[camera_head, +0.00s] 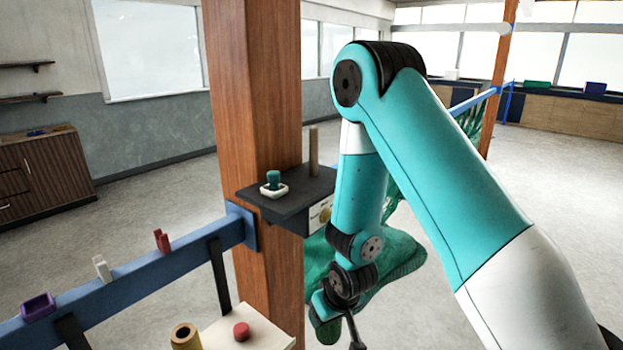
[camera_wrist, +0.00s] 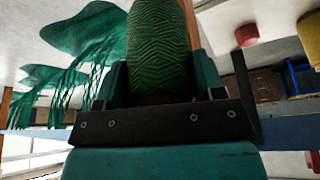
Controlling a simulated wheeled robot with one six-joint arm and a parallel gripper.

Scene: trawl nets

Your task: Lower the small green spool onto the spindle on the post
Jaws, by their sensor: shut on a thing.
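A green spool (camera_wrist: 160,45), wound in zigzag-patterned twine, stands between the jaws of my gripper (camera_wrist: 158,82) in the wrist view, and the jaws are shut on it. In the head view my wrist hangs low in front of the net, right of the post and below its shelf; the gripper's end is hard to make out there. The wooden post (camera_head: 258,90) carries a dark shelf (camera_head: 300,205). A thin upright peg, the spindle (camera_head: 314,152), stands bare on the shelf's back part.
A small teal object (camera_head: 273,180) sits in a white dish (camera_head: 274,191) on the shelf, left of the spindle. A blue rail (camera_head: 130,280) runs left from the post with several holders.

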